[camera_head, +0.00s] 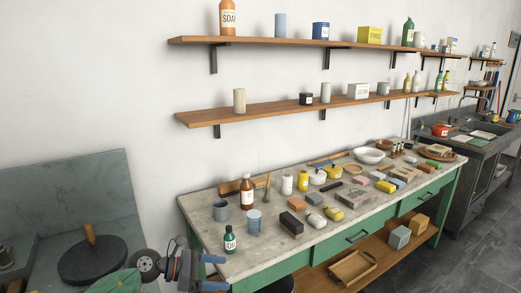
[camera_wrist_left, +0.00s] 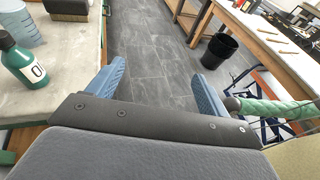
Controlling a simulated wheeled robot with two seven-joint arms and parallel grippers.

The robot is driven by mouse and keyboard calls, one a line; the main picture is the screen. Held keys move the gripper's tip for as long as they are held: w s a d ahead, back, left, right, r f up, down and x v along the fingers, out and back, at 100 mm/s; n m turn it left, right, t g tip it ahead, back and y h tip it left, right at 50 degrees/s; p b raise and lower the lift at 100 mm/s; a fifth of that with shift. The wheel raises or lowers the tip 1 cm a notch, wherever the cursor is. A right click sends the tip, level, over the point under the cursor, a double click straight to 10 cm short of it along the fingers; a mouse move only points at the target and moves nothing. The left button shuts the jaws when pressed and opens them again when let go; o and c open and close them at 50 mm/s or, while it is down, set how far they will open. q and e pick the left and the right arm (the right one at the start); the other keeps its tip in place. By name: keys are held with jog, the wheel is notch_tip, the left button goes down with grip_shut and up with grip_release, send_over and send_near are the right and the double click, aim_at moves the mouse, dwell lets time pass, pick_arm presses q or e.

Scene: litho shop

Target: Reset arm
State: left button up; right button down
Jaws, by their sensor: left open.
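My left gripper (camera_head: 213,272) is at the lower left of the head view, by the near left corner of the workbench. Its two blue fingers are spread apart with nothing between them. In the left wrist view the same gripper (camera_wrist_left: 158,85) is open above the grey tiled floor, beside the bench edge. My right gripper is in neither view.
The workbench (camera_head: 216,261) carries many items. A dark green bottle (camera_head: 230,241) stands near its close left corner; it also shows in the left wrist view (camera_wrist_left: 22,62). A round dark slab (camera_head: 92,262) lies left. A black bin (camera_wrist_left: 218,51) stands on open floor.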

pick_arm(q)
notch_tip(320, 180, up, 6)
jog(key=s+d+n+t+h, duration=0.1)
jog(key=d+n+t+h, duration=0.1)
jog(key=n+t, duration=1.2)
jog(key=s+a+f+n+t+y, duration=0.1)
jog(key=s+a+f+n+y, duration=0.1)
jog(key=a+f+n+y, duration=0.65)
jog(key=s+a+f+n+y, duration=0.15)
jog(key=n+y, duration=0.45)
jog(key=n, duration=0.8)
jog(key=s+a+f+n+g+y, duration=0.3)
jog(key=s+f+n+g, duration=0.45)
jog(key=s+f, duration=0.35)
jog(key=s+d+f+n+g+h, duration=0.1)
jog(key=s+f+n+g, duration=0.25)
jog(key=s, duration=0.55)
jog(key=s+d+f+n+g, duration=0.15)
jog(key=s+f+g, duration=0.25)
jog(key=s, duration=0.4)
jog(key=s+d+f, duration=0.1)
jog(key=d+f, duration=0.1)
jog(key=f, duration=1.1)
jog(key=s+d+f+g, duration=0.1)
jog(key=d+f, duration=0.1)
jog(key=f, duration=1.2)
jog(key=shift+s+g+h, duration=0.25)
jog(key=shift+g+h, duration=0.05)
jog(key=shift+h, duration=0.15)
